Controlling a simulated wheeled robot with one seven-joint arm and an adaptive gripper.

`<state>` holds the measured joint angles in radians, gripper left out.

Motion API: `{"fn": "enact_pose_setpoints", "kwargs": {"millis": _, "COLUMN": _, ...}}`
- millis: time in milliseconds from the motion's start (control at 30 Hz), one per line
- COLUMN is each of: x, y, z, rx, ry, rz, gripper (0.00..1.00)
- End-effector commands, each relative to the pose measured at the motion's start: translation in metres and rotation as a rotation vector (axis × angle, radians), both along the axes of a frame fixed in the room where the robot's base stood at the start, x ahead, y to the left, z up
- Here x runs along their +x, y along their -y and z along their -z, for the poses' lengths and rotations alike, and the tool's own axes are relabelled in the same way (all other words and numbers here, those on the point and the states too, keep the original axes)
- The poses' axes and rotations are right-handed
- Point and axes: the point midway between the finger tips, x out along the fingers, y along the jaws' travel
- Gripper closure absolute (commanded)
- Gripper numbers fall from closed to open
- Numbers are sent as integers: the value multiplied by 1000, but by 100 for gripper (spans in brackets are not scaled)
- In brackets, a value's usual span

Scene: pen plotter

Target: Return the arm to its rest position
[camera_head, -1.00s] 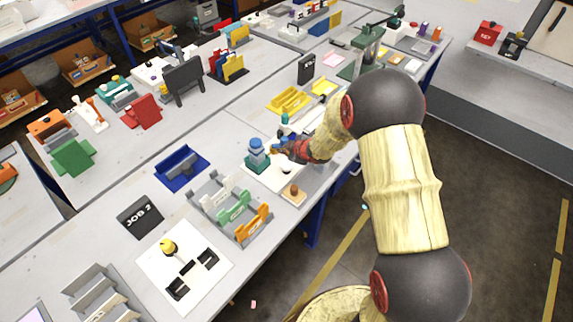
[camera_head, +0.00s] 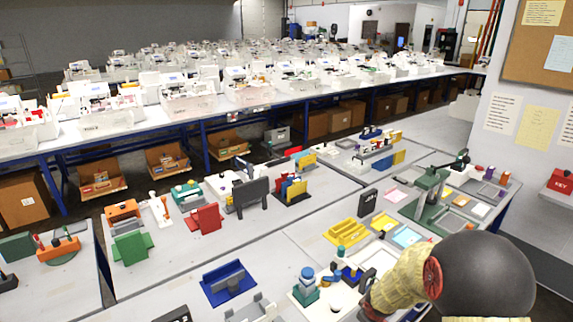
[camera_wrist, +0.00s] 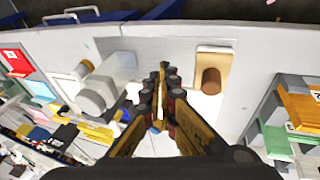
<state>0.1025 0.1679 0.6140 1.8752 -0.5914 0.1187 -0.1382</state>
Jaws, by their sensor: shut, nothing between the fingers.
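My gripper (camera_wrist: 163,100) shows in the wrist view with its two dark and orange fingers together and nothing held between them. It is over the grey worktable (camera_wrist: 170,48), between a pale grey cylindrical object (camera_wrist: 105,85) on the left and a wooden block with a brown peg (camera_wrist: 211,80) on the right. I cannot tell its exact height above the table. In the head view my arm reaches in from the lower right, and the gripper end is largely hidden at the bottom edge, near a green and blue bottle-like device (camera_head: 306,287).
Orange and green holders (camera_wrist: 297,108) stand right of the gripper in the wrist view. In the head view a blue tray (camera_head: 228,284), a yellow tray (camera_head: 347,233) and a green press-like stand (camera_head: 428,190) crowd the table.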

Motion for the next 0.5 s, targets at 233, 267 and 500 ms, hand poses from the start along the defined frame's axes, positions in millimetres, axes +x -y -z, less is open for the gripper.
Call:
{"fn": "enact_pose_setpoints", "kwargs": {"millis": 233, "x": -99, "y": 6, "z": -98, "rx": 21, "ry": -126, "rz": 330, "gripper": 100}}
{"fn": "enact_pose_setpoints", "kwargs": {"millis": 267, "x": -111, "y": 4, "z": -109, "rx": 31, "ry": -135, "rz": 363, "gripper": 100}}
{"fn": "enact_pose_setpoints", "kwargs": {"millis": 500, "x": -202, "y": -27, "z": -188, "rx": 138, "ry": -164, "rz": 546, "gripper": 100}}
